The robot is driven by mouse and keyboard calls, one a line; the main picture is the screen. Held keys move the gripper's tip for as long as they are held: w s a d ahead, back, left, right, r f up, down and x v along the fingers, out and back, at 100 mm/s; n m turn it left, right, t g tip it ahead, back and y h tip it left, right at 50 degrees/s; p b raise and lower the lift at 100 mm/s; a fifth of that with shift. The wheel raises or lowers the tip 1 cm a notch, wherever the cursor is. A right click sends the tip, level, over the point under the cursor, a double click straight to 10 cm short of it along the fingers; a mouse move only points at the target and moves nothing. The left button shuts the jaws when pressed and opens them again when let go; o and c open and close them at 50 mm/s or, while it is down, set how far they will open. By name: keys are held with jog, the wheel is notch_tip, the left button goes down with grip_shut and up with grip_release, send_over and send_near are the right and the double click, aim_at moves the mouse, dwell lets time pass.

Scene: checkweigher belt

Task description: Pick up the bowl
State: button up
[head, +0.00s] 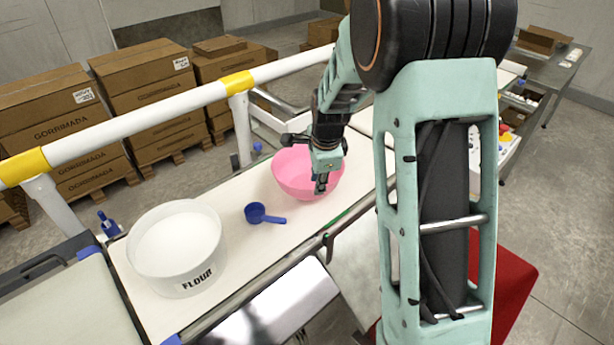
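A pink bowl (295,180) stands upright on the pale belt (335,200), toward its far end. My gripper (321,184) points down at the bowl's right side. It overlaps the bowl's inside and near right wall in the head view. Its fingers look small and are seen nearly edge-on, so I cannot tell whether they are apart, or touching the rim. The gripper and wrist hide part of the bowl's right side.
A white flour tub (178,262) and a blue scoop (262,214) sit on the belt left of the bowl. A white and yellow rail (150,114) runs behind the belt. Cardboard boxes (62,125) stand beyond it. A bare belt stretch separates scoop and bowl.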

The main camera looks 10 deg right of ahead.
jog(key=shift+p+x, duration=0.6)
jog(key=shift+x, duration=2.5)
grip_shut()
